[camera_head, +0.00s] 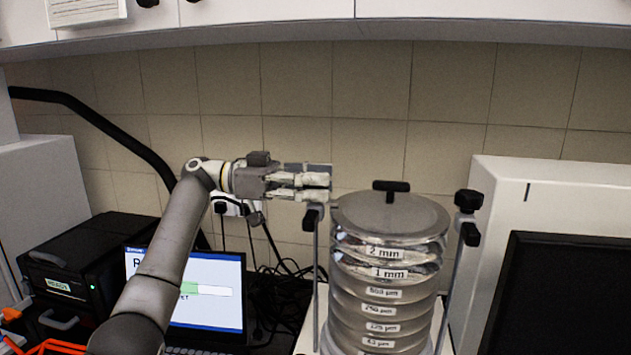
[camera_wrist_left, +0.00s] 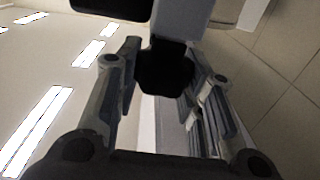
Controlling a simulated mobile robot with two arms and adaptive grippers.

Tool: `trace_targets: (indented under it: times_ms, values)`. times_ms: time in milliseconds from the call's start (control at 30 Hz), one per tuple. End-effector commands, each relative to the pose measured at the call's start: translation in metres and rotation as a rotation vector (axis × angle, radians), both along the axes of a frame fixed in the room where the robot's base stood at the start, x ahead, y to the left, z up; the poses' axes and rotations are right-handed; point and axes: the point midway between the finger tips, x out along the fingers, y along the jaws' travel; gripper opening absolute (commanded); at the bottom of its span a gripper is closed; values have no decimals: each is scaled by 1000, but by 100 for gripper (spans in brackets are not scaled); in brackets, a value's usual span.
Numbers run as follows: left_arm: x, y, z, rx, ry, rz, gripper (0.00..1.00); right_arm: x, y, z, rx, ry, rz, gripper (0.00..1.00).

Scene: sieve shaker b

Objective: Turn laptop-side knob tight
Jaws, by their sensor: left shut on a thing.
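The sieve shaker stands at the right of centre in the head view, with a stack of labelled sieves (camera_head: 385,290) under a round lid (camera_head: 390,215). The laptop-side rod rises left of the stack, with a black clamp part (camera_head: 313,216) near its top. My left gripper (camera_head: 318,187) reaches in level from the left, just above that part. In the left wrist view the black laptop-side knob (camera_wrist_left: 165,72) sits between the two fingers, and the gripper is shut on it. In the head view the fingers hide this knob. My right gripper is not in view.
The other rod's black knob (camera_head: 468,200) stands right of the stack. A laptop (camera_head: 215,275) and a black device (camera_head: 85,260) are at the left. A dark monitor (camera_head: 565,295) and white cabinet (camera_head: 550,185) are at the right. Overhead cupboards (camera_head: 260,15) hang above.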

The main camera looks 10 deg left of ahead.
Motion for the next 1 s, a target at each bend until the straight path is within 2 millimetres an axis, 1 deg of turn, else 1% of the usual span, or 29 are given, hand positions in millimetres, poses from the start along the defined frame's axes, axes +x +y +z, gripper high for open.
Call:
trace_targets:
  times_ms: [300, 733, 767, 900, 933, 1000]
  values:
    - [0, 0, 1, 1, 0, -58, 12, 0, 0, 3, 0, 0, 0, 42]
    - [0, 0, 0, 1, 0, -64, 12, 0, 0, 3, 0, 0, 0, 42]
    - [0, 0, 0, 1, 0, -64, 39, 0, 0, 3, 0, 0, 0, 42]
    - [0, 0, 0, 1, 1, -64, 57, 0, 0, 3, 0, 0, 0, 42]
    - [0, 0, 0, 1, 1, -64, 59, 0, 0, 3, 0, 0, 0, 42]
    - [0, 0, 0, 1, 1, -64, 59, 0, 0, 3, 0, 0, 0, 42]
